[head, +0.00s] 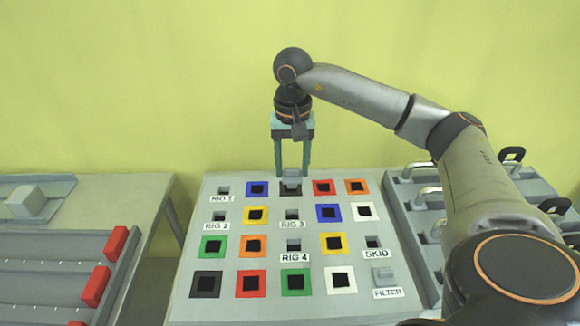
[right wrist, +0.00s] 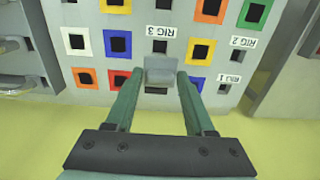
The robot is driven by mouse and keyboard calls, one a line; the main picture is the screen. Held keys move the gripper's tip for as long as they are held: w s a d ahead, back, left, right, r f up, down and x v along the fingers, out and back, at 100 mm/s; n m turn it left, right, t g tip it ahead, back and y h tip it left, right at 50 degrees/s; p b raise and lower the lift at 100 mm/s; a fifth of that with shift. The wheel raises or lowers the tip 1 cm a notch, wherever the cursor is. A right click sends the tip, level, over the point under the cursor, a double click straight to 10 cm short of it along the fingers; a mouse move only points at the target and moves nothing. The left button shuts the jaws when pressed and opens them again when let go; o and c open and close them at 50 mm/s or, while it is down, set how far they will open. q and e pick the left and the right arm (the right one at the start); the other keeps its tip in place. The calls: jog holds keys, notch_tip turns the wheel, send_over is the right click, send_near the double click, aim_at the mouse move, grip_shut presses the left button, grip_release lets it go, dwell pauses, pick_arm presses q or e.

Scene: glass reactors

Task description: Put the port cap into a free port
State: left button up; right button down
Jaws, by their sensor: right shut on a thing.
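My right gripper (head: 291,172) points down at the back row of the grey port panel (head: 195,255). It is shut on a small grey port cap (head: 291,181), which also shows between the fingers in the right wrist view (right wrist: 160,70). The cap is over or at the black-framed port (head: 290,191) in the middle of that row. I cannot tell whether it has entered the hole. Dark holes show in the ports labelled RIG 1 (head: 224,190), RIG 2 (head: 218,215), RIG 3 (head: 293,214), RIG 4 (head: 293,244) and SKID (head: 374,240). My left gripper is not in view.
A grey block (head: 383,274) sits at the FILTER position. Other ports have coloured frames. A rack with handles (head: 425,190) stands to the right, partly behind my right arm. A table with red blocks (head: 96,287) and a grey piece (head: 27,200) stands left, across a gap.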

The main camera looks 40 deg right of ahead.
aim_at(293, 176)
jog(key=shift+f+b, duration=1.2)
jog(key=shift+f, duration=0.25)
jog(key=shift+f+b, duration=0.6)
jog(key=shift+f, duration=0.15)
jog(key=shift+f+b, duration=0.85)
jog(key=shift+f, duration=0.15)
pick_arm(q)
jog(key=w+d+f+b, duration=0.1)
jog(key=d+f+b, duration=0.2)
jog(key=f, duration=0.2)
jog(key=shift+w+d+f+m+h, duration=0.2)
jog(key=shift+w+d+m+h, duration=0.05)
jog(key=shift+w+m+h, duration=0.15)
pick_arm(e)
jog(key=shift+f, duration=2.55)
pick_arm(q)
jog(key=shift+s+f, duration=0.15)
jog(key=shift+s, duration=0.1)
jog(key=shift+b, duration=0.3)
pick_arm(e)
jog(key=shift+f, duration=0.25)
